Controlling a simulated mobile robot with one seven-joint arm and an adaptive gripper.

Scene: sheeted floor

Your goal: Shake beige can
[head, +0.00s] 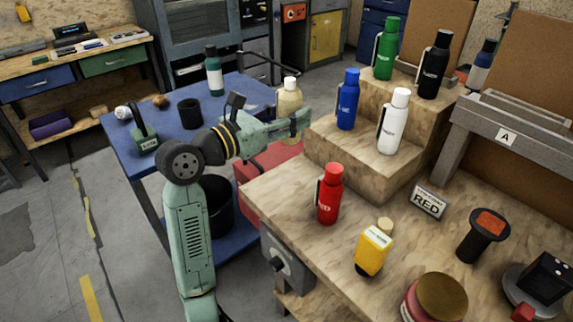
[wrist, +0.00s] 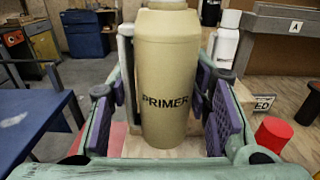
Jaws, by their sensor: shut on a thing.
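The beige can (head: 289,103) is a bottle-shaped container with a pale cap in the head view. It stands upright in my gripper (head: 292,124), above the gap between the blue table and the wooden bench. In the wrist view the beige can (wrist: 166,80) fills the middle and bears the word PRIMER. My gripper (wrist: 168,105) has its purple-padded fingers on both sides of the can, shut on it. The can's lower end is partly hidden by the fingers in the head view.
A red bottle (head: 329,194) stands near the bench's left edge. White (head: 393,122) and blue (head: 348,100) bottles stand on the lower step, green (head: 387,48) and black (head: 434,65) above. A yellow bottle (head: 373,250) is at the front. The blue table (head: 172,118) holds several items.

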